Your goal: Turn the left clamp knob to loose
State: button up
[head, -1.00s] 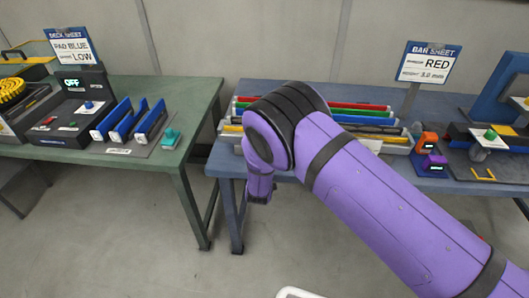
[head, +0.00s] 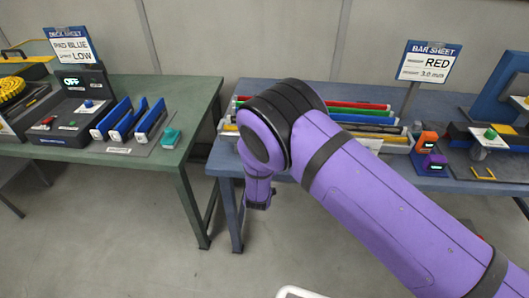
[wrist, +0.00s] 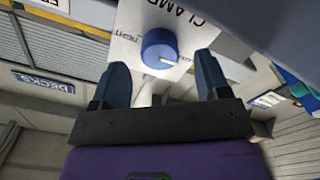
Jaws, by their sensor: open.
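In the wrist view, a round blue knob (wrist: 159,48) stands on a white plate (wrist: 133,18) marked CLAMP, with a partly readable word like TIGHT beside the knob. A short pale mark on the knob points to the right in the picture. My gripper (wrist: 162,78) is open, with its dark blue fingers on either side below the knob and nothing between them. The knob lies just beyond the fingertips, and I cannot see contact. In the head view, my arm's end (head: 258,190) hangs at the front left of the blue bench; its fingers cannot be made out there.
The green bench (head: 190,92) at left bears a deck station with a blue knob (head: 88,103) and several blue-sided parts. The blue bench (head: 222,160) holds coloured bars and a fixture with a green knob (head: 490,133). A floor gap separates the benches.

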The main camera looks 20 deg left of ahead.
jog(key=v, duration=0.8)
jog(key=shift+s+d, duration=0.15)
jog(key=shift+s, duration=0.05)
